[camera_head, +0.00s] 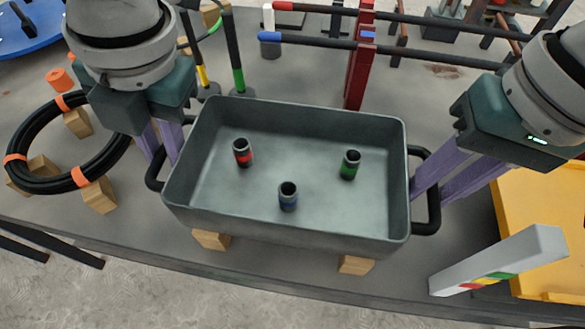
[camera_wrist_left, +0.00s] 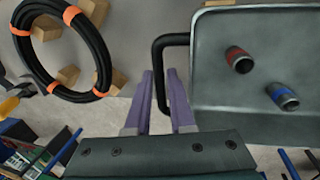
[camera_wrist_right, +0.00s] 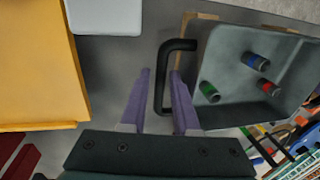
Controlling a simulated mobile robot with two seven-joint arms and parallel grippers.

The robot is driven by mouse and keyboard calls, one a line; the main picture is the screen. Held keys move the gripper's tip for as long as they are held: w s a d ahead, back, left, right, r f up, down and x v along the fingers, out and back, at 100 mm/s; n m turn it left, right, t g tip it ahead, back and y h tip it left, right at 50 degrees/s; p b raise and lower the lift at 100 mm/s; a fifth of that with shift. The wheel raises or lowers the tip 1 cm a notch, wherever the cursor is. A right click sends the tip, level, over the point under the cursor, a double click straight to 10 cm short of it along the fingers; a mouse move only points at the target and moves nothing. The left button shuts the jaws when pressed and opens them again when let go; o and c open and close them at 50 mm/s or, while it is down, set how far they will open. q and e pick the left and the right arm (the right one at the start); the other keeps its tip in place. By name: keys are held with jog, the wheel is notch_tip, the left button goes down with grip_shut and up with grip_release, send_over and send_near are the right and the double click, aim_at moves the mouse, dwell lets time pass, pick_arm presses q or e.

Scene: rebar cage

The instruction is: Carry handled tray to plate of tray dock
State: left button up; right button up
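The grey handled tray (camera_head: 300,225) sits on wooden blocks, with a black handle at each end. It holds three short cylinders, banded red (camera_head: 243,153), blue (camera_head: 288,197) and green (camera_head: 350,164). My left gripper (camera_head: 160,152) is at the left handle; in the left wrist view its purple fingers (camera_wrist_left: 158,75) lie close on both sides of the handle bar (camera_wrist_left: 158,55). My right gripper (camera_head: 428,192) is at the right handle; in the right wrist view its fingers (camera_wrist_right: 160,75) stand apart around the bar (camera_wrist_right: 162,90), with a gap on one side. I cannot tell which thing is the dock plate.
A yellow panel (camera_head: 545,215) and a pale block with coloured stripes (camera_head: 495,262) are at the right. A black ring with orange bands (camera_head: 20,140) rests on wooden blocks at the left. Posts and a dark red upright (camera_head: 358,75) carrying bars stand behind the tray.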

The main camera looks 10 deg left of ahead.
pick_arm(q)
jog(key=shift+f, duration=0.2)
pick_arm(e)
jog(key=shift+f, duration=0.2)
pick_arm(q)
jog(key=c, duration=0.3)
pick_arm(e)
jog(key=c, duration=0.3)
pick_arm(q)
grip_shut()
pick_arm(e)
grip_shut()
pick_arm(q)
jog(key=shift+r, duration=0.1)
pick_arm(e)
jog(key=shift+r, duration=0.1)
